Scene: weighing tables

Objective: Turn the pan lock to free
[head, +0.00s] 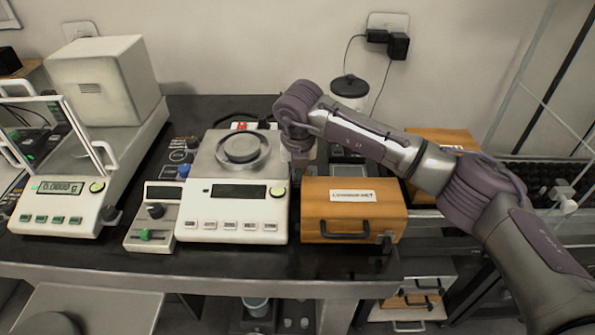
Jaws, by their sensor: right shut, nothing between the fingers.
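A top-loading balance (232,225) with a dark display and a row of buttons stands on the black table. A small control box (150,238) left of the balance has a dark knob and a green switch. A red part (240,126) shows behind the pan. I cannot tell which of these is the pan lock. My right gripper (300,170) points down beside the balance's right rear side, shut and empty. The arm hides what is behind it. My left gripper is out of view.
A wooden case (352,226) with a handle stands right of the balance, close to my right gripper. An analytical balance (60,207) with a lit display stands at the left. A lidded jar (349,90) stands behind my right arm. The table's front strip is clear.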

